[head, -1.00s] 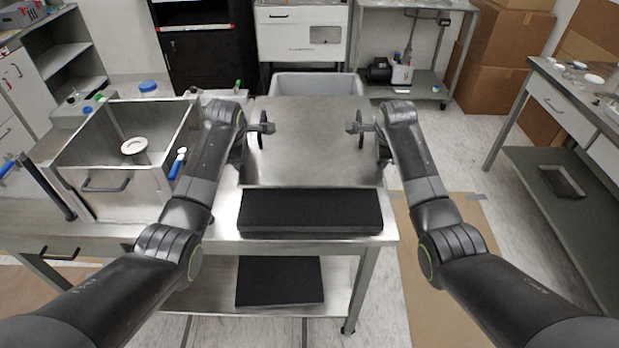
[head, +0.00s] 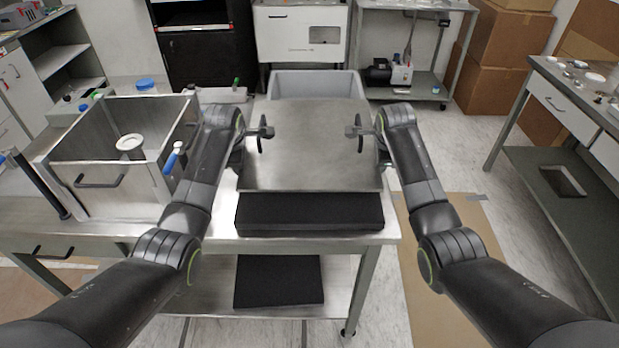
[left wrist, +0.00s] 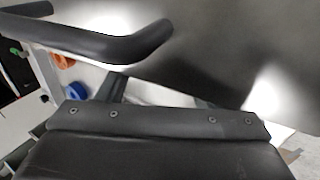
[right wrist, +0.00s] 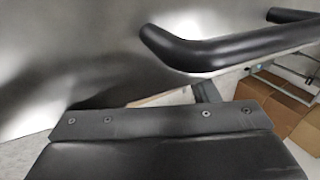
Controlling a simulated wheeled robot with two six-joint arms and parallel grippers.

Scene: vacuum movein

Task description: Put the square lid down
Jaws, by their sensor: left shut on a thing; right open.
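The square lid (head: 308,158) is a broad metal plate with a black handle on each side. In the head view it is between my two grippers, above the steel table. My left gripper (head: 262,133) is shut on the lid's left handle, which is large in the left wrist view (left wrist: 110,45). My right gripper (head: 355,132) is open at the right handle, which also shows in the right wrist view (right wrist: 220,50). Whether the right fingers touch that handle is hidden. I cannot tell whether the lid touches anything below.
A black foam block (head: 310,215) lies at the table's front, just below the lid's near edge in the picture. An open metal box (head: 115,195) with a white round piece (head: 130,142) inside stands left. A grey bin (head: 318,84) is behind the lid.

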